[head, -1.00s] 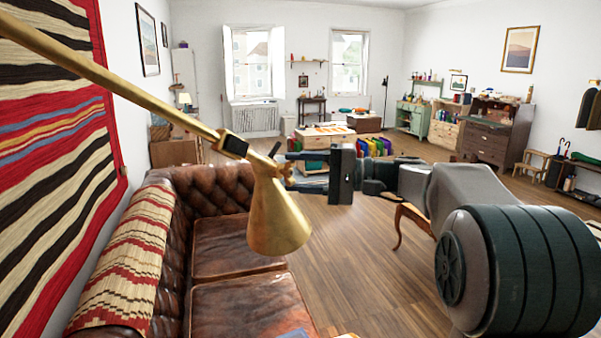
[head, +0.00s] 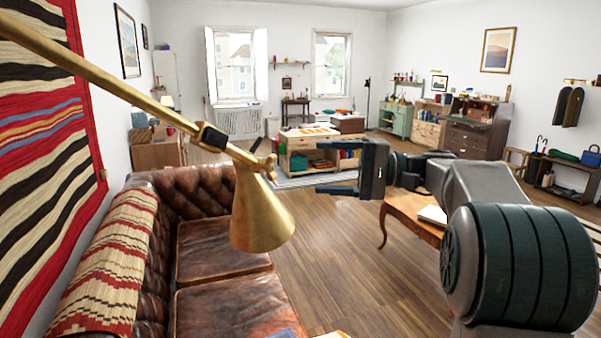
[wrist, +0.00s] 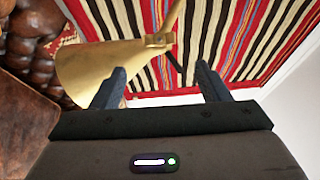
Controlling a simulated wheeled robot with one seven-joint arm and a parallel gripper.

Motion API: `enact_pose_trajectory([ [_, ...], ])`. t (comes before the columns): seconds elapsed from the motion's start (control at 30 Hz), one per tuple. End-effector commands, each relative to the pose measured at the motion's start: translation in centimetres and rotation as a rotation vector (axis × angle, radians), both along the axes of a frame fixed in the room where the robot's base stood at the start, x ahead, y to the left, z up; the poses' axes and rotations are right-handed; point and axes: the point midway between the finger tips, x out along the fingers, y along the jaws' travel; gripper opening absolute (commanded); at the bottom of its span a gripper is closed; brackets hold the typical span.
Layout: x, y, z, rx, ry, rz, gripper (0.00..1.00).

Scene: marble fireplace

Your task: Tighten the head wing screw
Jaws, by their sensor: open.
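The brass lamp head (head: 262,215) hangs from a long brass arm (head: 110,85) over the leather sofa. At its joint are a small brass wing screw (head: 268,164) and a short dark lever (head: 255,145). My gripper (head: 318,167) is open and empty, its fingers pointing left toward the joint, with a gap between in the head view. In the wrist view, the lamp head (wrist: 95,70) lies beyond the left finger. The joint (wrist: 160,40) and a thin dark piece (wrist: 173,62) show beyond the gap between the fingers (wrist: 160,78). The wing screw's exact angle is too small to tell.
The brown leather sofa (head: 225,250) stands below the lamp, with a striped wall rug (head: 45,150) at left. A wooden table (head: 412,212) stands under my arm at right. Wooden floor (head: 350,270) is open between sofa and table.

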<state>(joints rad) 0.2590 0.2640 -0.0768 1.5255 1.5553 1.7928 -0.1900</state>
Motion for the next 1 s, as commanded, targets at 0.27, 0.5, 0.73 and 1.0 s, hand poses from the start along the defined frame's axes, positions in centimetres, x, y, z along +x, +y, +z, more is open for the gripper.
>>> enact_pose_trajectory([
  [0.27,-0.4,-4.0,-0.1,0.000,0.000,-0.001,0.69],
  [0.5,-0.5,-4.6,-0.1,0.000,0.001,0.001,0.69],
  [0.73,-0.5,-4.6,-0.1,0.000,0.001,0.000,0.69],
  [1.0,-5.2,0.5,-6.3,-0.316,0.169,-0.044,0.69],
])
